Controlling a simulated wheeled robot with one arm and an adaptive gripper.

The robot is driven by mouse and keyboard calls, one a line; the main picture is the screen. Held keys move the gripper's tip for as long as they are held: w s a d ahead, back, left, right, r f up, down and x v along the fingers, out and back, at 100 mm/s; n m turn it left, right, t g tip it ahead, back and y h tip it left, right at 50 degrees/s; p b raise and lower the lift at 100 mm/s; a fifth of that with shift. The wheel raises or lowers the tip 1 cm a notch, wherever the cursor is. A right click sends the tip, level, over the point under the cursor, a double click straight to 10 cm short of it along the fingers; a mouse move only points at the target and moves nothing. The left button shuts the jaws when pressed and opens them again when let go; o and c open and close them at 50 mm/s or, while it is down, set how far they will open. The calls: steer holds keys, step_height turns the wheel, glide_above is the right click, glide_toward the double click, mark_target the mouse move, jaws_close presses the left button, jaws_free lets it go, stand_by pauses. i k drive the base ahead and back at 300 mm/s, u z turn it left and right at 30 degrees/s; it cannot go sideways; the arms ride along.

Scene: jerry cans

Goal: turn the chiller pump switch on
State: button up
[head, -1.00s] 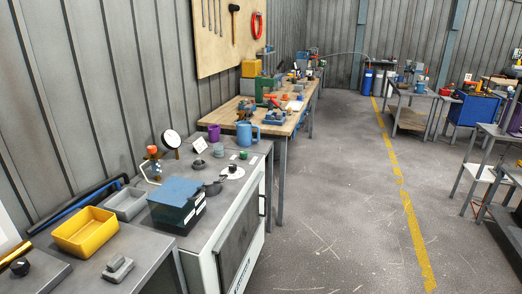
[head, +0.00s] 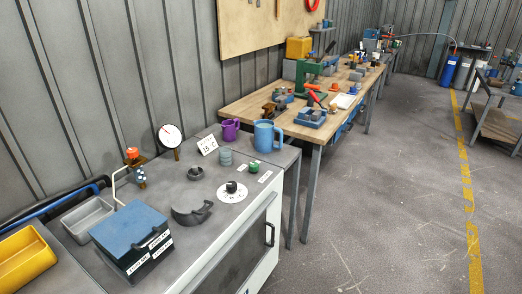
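The chiller pump switch cannot be told for certain here. A grey-topped cabinet (head: 215,229) with a white front carries several controls. A black knob (head: 231,187) stands on a round white dial plate (head: 238,195). A small green knob or button (head: 254,167) sits behind it, near small white labels (head: 265,177) too small to read. A dark round fitting (head: 195,173) lies to the left. A white card (head: 207,145) reading about 15 C stands at the back. My gripper is not in view.
A blue-lidded black box (head: 130,240), grey tray (head: 84,218), yellow bin (head: 22,258) and round gauge (head: 171,136) crowd the left. Purple (head: 230,130) and blue (head: 265,136) jugs stand behind. A wooden workbench (head: 240,105) continues beyond.

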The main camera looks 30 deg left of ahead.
mark_target(253, 166)
steer(key=u, duration=0.55)
steer(key=i, duration=1.25)
steer(key=u, duration=1.65)
steer(key=i, duration=0.6)
steer(key=u, duration=0.45)
